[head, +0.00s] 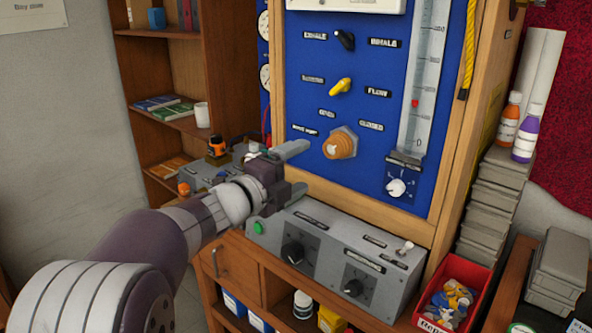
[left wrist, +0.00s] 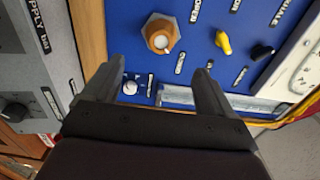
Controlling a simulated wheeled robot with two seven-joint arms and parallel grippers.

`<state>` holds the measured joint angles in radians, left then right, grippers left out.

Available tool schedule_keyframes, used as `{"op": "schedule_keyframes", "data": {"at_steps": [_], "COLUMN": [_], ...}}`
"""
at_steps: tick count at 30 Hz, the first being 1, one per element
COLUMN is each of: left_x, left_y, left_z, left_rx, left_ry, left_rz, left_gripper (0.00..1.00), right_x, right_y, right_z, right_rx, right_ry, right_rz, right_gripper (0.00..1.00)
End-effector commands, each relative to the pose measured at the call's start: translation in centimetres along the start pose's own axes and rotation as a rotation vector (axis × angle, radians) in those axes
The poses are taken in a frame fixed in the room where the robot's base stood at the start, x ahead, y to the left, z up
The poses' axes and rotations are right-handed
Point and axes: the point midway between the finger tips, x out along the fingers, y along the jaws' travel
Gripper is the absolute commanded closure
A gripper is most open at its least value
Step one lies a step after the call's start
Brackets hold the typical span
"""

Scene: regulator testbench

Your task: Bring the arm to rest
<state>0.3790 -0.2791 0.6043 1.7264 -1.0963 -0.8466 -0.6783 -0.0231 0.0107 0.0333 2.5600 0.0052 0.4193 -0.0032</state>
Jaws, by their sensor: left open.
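My left arm comes in from the lower left in the head view. Its gripper (head: 291,168) is in front of the blue panel (head: 300,88), left of the orange-brown hexagonal knob (head: 340,144) and above the grey control box (head: 335,255). In the left wrist view the two fingers (left wrist: 155,82) are spread apart with nothing between them. The hexagonal knob (left wrist: 159,34) shows beyond them there, apart from the fingers. My right gripper is in neither view.
A yellow knob (head: 341,87) and a black knob (head: 345,40) sit higher on the panel. A red bin (head: 457,291) of small parts and stacked grey boxes (head: 489,200) stand at right. Wooden shelves (head: 205,75) are behind at left. Free space lies left of the arm.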

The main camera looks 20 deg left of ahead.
Motion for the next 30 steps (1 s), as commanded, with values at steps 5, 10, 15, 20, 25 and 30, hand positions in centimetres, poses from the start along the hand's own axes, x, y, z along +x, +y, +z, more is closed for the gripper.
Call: {"op": "schedule_keyframes", "data": {"at_steps": [5,10,15,20,25,30], "left_x": [0.0,0.0,-4.0,-13.1,-20.1,-20.3], "left_y": [0.0,0.4,8.3,17.6,19.0,17.9], "left_z": [0.0,0.7,6.5,0.0,-9.6,-12.5], "left_rx": [0.0,-0.053,-0.643,-1.308,-1.544,-1.503], "left_ry": [0.0,-0.034,-0.523,-1.082,-1.389,-1.362], "left_rz": [0.0,0.02,0.2,0.54,0.851,0.949], "left_gripper": [0.14,0.14,0.14,0.14,0.14,0.14], "right_x": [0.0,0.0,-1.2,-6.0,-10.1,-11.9], "right_y": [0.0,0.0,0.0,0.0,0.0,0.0], "right_z": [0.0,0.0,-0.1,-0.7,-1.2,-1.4], "right_rx": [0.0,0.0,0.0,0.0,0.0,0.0], "right_ry": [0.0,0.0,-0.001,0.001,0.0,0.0], "right_rz": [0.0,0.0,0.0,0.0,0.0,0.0], "right_gripper": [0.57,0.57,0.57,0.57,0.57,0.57]}}
